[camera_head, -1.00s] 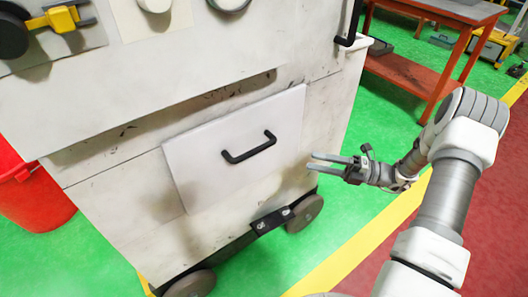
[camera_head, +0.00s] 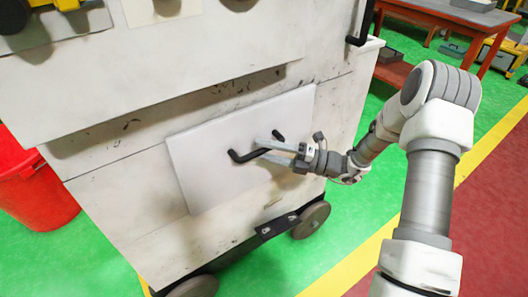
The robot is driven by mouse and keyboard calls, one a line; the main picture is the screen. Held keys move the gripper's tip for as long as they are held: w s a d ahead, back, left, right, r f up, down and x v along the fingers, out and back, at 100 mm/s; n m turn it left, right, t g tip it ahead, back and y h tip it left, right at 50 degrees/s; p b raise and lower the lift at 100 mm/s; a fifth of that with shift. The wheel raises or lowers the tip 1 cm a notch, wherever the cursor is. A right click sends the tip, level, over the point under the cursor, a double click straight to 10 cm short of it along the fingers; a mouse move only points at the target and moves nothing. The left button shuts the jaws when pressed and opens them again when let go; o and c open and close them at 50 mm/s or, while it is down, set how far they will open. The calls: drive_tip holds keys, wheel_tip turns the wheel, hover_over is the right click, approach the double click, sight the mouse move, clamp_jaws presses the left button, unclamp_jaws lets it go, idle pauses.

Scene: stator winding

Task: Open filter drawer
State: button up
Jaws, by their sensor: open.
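The filter drawer (camera_head: 215,175) is a white square panel low on the front of a dirty white cabinet. It looks shut or nearly so; I cannot tell exactly how far it stands out. Its black bar handle (camera_head: 244,156) is in the middle of the panel. My gripper (camera_head: 266,147) is at the handle, coming from the right, with its two fingers open around or beside the bar. The fingers hide part of the handle, and I cannot tell whether they touch it.
The cabinet (camera_head: 115,170) stands on wheels (camera_head: 311,219) on a green floor. A red bin (camera_head: 35,190) is to its left. A red-brown workbench (camera_head: 440,20) is at the back right. Yellow floor lines (camera_head: 352,262) run at the right, and the floor before the drawer is clear.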

drive_tip(key=shift+a, duration=0.2)
clamp_jaws()
idle(1.4)
